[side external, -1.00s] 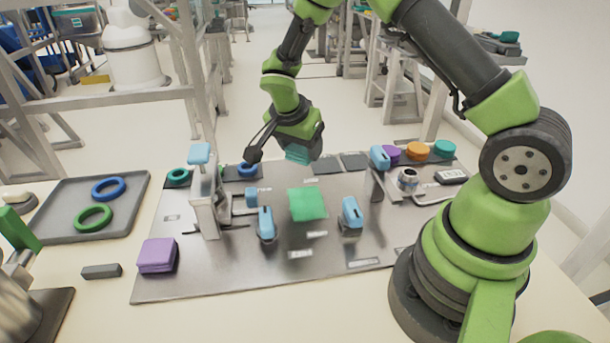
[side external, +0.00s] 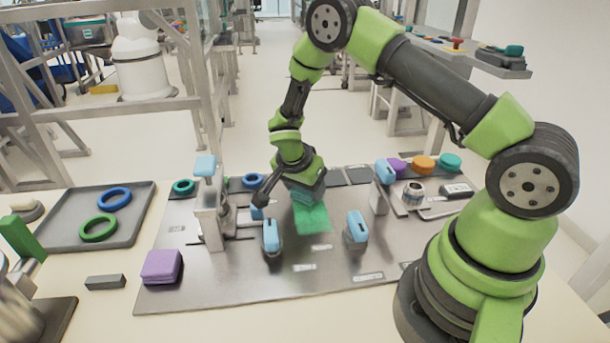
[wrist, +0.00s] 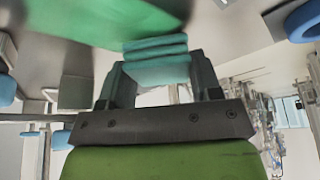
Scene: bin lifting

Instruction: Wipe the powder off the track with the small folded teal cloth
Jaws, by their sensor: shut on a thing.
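My gripper (side external: 305,192) is shut on the small folded teal cloth (side external: 304,197), which also shows between the fingers in the wrist view (wrist: 156,60). The cloth is low, at the far edge of a bright green patch (side external: 313,220) on the metal plate. In the wrist view the green patch (wrist: 90,20) is right beside the cloth; I cannot tell whether they touch. The patch lies between two blue-topped blocks, a left one (side external: 271,237) and a right one (side external: 356,227). I cannot make out separate powder grains or a track.
A blue-topped metal stand (side external: 207,200) rises left of my gripper. A purple folded block (side external: 162,266) sits at the plate's (side external: 240,285) front left corner. A grey tray (side external: 60,235) with rings is at far left. Purple, orange (side external: 424,164) and teal round pieces stand at back right.

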